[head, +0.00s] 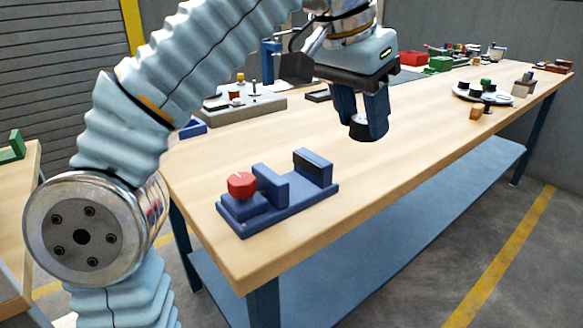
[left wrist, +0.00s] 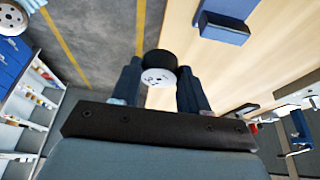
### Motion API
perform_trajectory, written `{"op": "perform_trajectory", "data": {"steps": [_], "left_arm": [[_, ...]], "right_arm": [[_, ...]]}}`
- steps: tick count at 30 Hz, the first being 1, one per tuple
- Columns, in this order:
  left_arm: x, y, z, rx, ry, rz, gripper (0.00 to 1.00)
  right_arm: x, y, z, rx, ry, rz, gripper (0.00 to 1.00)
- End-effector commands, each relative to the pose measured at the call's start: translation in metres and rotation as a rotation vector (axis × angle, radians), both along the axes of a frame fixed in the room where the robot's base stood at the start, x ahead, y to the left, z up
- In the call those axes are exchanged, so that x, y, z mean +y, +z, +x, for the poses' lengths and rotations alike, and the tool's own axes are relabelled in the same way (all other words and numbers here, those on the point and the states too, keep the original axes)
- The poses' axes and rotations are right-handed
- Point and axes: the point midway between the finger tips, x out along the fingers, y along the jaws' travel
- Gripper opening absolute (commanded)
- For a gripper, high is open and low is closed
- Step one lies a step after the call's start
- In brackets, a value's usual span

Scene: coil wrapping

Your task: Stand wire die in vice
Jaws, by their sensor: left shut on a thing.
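The wire die (head: 360,128) is a short dark cylinder with a pale disc face. My left gripper (head: 363,122) is shut on it and holds it above the table, to the right of and beyond the vice. The left wrist view shows the die (left wrist: 159,66) between the two fingers, its pale face with small holes towards the camera. The blue vice (head: 285,212) with a red knob (head: 241,185) stands near the table's front left corner. Its jaws are apart and the gap is empty. Part of the vice (left wrist: 224,30) shows in the left wrist view. My right gripper is not in view.
The wooden table (head: 400,165) is clear around the vice and below the die. A grey fixture (head: 255,107) with small parts stands behind. A round pale tray (head: 468,95), a red bin (head: 412,58) and several small items lie towards the far right.

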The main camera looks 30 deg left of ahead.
Motion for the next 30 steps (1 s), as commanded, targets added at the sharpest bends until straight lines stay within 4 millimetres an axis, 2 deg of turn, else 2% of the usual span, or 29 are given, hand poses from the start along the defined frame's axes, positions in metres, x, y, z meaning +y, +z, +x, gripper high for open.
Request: {"op": "perform_trajectory", "data": {"steps": [1,4,6,9,12,19,22,26,30], "left_arm": [[0.017,-0.005,-0.001,-0.001,0.012,0.001,0.00],[0.045,-0.019,0.000,0.000,0.014,0.001,0.00],[0.064,-0.030,0.001,-0.001,0.013,-0.001,0.00],[0.080,-0.055,0.000,0.000,0.007,0.000,0.00],[0.092,-0.067,0.001,-0.001,0.004,0.000,0.00],[0.104,-0.080,0.001,-0.001,0.001,0.000,0.00],[0.113,-0.094,0.001,-0.001,0.004,0.000,0.00],[0.111,-0.114,0.001,0.000,0.001,0.000,0.00],[0.111,-0.117,0.001,-0.002,0.001,0.000,0.00]], "right_arm": [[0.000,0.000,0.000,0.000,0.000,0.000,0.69],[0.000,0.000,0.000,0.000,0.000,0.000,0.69],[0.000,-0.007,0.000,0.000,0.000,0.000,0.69],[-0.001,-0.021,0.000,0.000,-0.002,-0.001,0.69],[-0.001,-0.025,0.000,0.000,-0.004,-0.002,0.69],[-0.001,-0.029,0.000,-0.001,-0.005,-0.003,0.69],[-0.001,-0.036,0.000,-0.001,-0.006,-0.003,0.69],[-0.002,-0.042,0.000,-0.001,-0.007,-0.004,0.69],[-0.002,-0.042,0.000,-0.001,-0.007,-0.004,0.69]]}}
